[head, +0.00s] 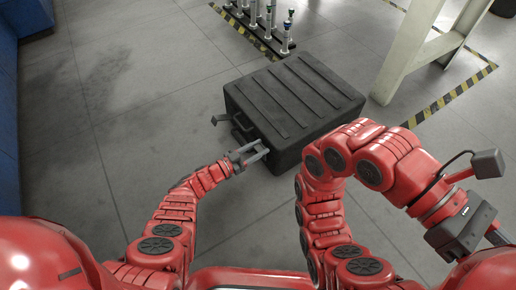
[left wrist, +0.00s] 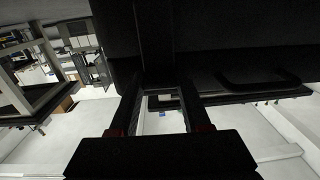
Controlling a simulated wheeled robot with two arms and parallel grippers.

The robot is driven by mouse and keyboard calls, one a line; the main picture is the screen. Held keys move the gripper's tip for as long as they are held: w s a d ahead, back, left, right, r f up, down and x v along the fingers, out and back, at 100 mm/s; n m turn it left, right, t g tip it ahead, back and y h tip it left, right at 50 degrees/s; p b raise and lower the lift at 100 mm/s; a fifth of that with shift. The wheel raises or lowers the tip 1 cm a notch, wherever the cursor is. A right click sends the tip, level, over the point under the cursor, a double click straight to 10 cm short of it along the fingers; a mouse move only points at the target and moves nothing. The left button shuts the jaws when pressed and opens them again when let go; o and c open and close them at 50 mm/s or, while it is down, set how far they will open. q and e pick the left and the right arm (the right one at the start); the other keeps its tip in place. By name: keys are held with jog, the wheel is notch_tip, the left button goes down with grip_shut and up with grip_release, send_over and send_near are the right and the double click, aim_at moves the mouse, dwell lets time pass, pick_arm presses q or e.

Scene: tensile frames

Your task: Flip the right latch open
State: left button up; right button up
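A black case (head: 290,95) with a ribbed lid lies closed on the floor in the head view. A latch (head: 219,119) sticks outward from its front, on the far side of the handle (head: 240,131). My left gripper (head: 257,154) is at the near end of that front face, its two fingers apart. The right latch is hidden or too dark to make out there. In the left wrist view, the dark fingers (left wrist: 160,100) stand apart against the case (left wrist: 220,30), and the handle (left wrist: 258,79) shows to the right. My right gripper (head: 470,230) is far right, away from the case; its fingers are unclear.
A rack (head: 258,40) with several upright posts stands behind the case. A pale frame leg (head: 405,55) rises at the back right, near yellow-black floor tape (head: 450,97). A blue structure (head: 8,110) is at the left edge. The floor left of the case is clear.

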pick_arm(q)
grip_shut()
dwell(1.0)
